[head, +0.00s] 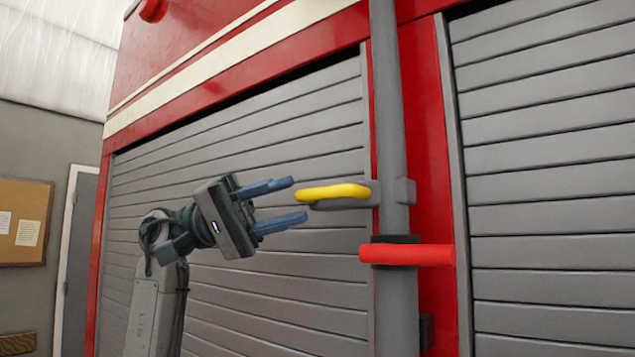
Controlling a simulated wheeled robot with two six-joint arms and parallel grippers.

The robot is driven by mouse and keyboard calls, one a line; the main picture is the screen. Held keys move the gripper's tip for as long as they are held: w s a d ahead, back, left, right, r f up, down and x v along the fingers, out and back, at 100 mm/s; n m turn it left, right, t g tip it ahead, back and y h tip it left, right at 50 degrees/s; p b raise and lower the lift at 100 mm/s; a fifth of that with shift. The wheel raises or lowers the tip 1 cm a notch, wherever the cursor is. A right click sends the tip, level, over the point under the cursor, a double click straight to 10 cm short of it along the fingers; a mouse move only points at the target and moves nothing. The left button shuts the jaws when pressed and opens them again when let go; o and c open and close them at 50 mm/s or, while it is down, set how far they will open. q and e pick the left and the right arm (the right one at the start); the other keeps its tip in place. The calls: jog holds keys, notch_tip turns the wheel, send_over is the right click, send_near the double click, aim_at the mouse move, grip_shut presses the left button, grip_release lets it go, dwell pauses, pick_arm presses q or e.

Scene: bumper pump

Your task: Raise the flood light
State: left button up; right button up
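A grey vertical pole (392,130) runs up the red side of a fire truck; the flood light itself does not show. A yellow handle (333,193) sticks out to the left from a grey bracket on the pole. A red handle (407,255) sits lower, on a dark collar around the pole. My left gripper (291,201) is just left of the yellow handle. Its two blue fingers are spread apart and point right, with nothing seen between them. The upper fingertip is close to the yellow handle's left end; I cannot tell whether they touch. My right gripper is not in view.
Grey roller shutters (250,130) lie behind my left arm, and another shutter (550,180) is right of the pole. A board with papers (22,220) hangs on the wall at far left, beside a door (78,260). Free space lies left of the pole.

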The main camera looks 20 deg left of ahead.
aim_at(301, 197)
pick_arm(q)
jog(key=p+x, duration=0.1)
jog(key=x, duration=0.4)
jog(key=shift+d, duration=0.2)
jog(key=shift+r, duration=0.1)
grip_shut()
